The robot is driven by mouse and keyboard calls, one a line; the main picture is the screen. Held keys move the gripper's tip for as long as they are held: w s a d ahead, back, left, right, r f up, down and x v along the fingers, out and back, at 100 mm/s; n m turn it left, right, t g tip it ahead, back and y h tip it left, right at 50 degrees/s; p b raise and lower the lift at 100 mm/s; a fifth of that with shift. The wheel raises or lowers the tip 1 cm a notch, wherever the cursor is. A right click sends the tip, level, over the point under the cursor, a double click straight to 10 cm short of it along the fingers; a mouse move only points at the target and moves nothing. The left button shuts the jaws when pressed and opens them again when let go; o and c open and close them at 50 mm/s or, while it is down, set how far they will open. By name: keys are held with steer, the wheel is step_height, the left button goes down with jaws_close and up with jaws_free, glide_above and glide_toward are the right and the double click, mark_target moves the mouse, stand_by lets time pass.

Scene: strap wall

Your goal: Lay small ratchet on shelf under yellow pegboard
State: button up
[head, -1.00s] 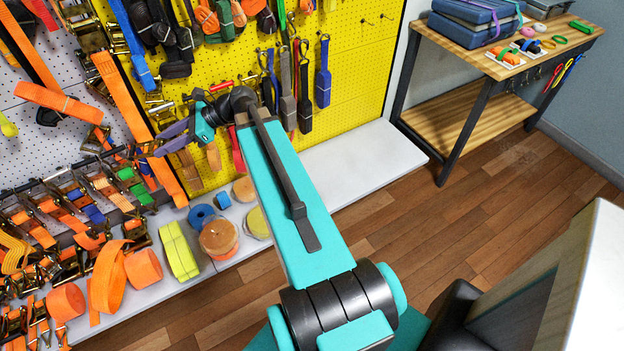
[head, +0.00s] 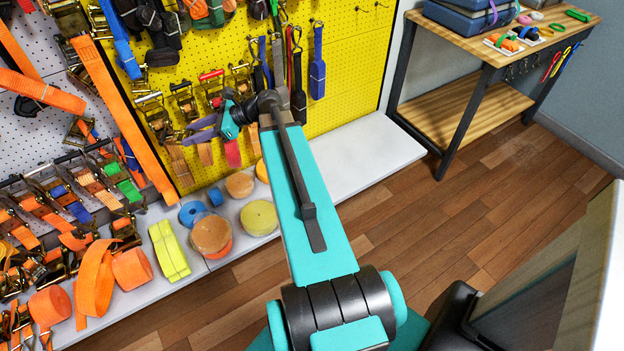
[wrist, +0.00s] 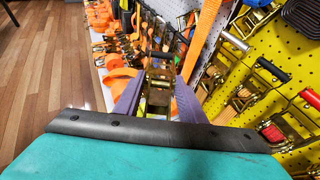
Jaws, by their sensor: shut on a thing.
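My gripper (head: 203,130) has purple fingers and hangs in front of the lower left part of the yellow pegboard (head: 345,70), in the head view. In the wrist view my gripper (wrist: 160,108) is shut on a small ratchet (wrist: 160,90), a metal brassy piece between the two fingers. In the head view the ratchet is too small and blended with the background to make out. The pale grey shelf (head: 365,155) runs under the yellow pegboard. Its right part is bare; part of it is hidden behind my arm.
Yellow, orange and blue strap rolls (head: 258,217) and a folded yellow-green strap (head: 169,250) lie on the shelf left of my arm. Ratchets and straps hang on the pegboard close to my gripper. A wooden table (head: 460,110) stands at the right.

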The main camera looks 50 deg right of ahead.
steer(key=s+d+f+m+t+h+b, duration=0.25)
steer(key=s+d+f+b, duration=0.5)
steer(key=d+f, duration=0.65)
steer(key=s+d+f+m+t+h+b, duration=0.1)
steer(key=s+d+f+m+h+b, duration=0.3)
steer(key=d+f+b, duration=0.85)
steer(key=s+d+f+m+h+b, duration=0.6)
steer(key=s+d+f+b, duration=0.7)
steer(key=s+d+f, duration=0.9)
steer(key=shift+s+d+f+g+h, duration=0.35)
steer(key=shift+d+f+h, duration=0.15)
steer(key=shift+f, duration=0.4)
steer(key=shift+w, duration=0.2)
steer(key=b, duration=0.4)
glide_above(339, 182)
steer(key=shift+f, duration=0.7)
